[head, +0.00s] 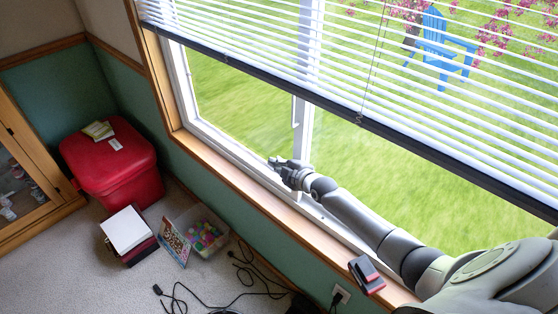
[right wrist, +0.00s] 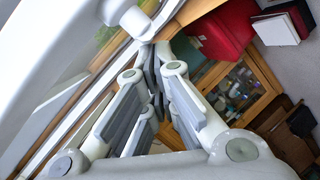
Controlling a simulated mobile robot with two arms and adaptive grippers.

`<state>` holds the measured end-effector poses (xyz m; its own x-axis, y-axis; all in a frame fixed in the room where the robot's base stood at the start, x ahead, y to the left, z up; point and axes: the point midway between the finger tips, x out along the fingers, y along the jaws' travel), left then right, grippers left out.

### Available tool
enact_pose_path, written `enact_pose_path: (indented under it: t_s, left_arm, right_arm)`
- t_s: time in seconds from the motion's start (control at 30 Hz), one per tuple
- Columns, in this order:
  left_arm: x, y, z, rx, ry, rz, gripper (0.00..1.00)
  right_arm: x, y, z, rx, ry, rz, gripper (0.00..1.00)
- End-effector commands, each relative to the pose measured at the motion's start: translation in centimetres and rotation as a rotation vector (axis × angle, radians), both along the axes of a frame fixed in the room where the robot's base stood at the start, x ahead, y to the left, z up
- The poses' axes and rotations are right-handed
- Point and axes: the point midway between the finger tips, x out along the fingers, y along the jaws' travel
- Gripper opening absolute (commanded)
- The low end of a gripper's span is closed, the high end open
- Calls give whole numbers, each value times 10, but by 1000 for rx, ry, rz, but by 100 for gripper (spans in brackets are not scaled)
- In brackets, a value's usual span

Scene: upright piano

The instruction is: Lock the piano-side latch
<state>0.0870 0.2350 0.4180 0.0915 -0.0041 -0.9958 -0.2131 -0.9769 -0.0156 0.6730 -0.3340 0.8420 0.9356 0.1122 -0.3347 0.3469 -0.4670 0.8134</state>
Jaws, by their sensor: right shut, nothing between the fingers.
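A white lever-like latch (head: 295,112) stands on the upright post between the two window panes in the head view. A rounded white fitting (right wrist: 132,20) on the window frame shows at the top of the right wrist view; I cannot tell if it is the same latch. My right gripper (head: 276,162) is at the lower window frame, left of and below the lever. It is shut and empty, its fingers together in the right wrist view (right wrist: 158,65). I cannot tell whether it touches the frame. My left gripper is not in view. No piano shows.
The wooden sill (head: 232,165) runs under the window, with blinds (head: 350,75) hanging above. A red box (head: 110,165), a white-topped box (head: 126,230), a bin of coloured balls (head: 207,232) and black cables (head: 245,268) are on the carpet. A glass-fronted cabinet (head: 25,150) stands left.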

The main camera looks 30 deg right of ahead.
Motion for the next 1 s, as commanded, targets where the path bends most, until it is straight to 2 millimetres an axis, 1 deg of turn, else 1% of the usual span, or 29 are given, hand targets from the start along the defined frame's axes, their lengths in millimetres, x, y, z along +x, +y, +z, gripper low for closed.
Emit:
enact_pose_path:
  t_s: [0.03,0.27,0.5,1.0]
  left_arm:
    - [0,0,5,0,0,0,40]
    - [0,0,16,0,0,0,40]
    - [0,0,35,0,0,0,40]
    - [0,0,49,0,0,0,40]
  right_arm:
    - [0,0,2,-4,13,0,0]
    - [1,0,1,-24,69,0,0]
    - [3,1,-2,-66,183,0,0]
    - [5,0,-12,-137,390,-2,0]
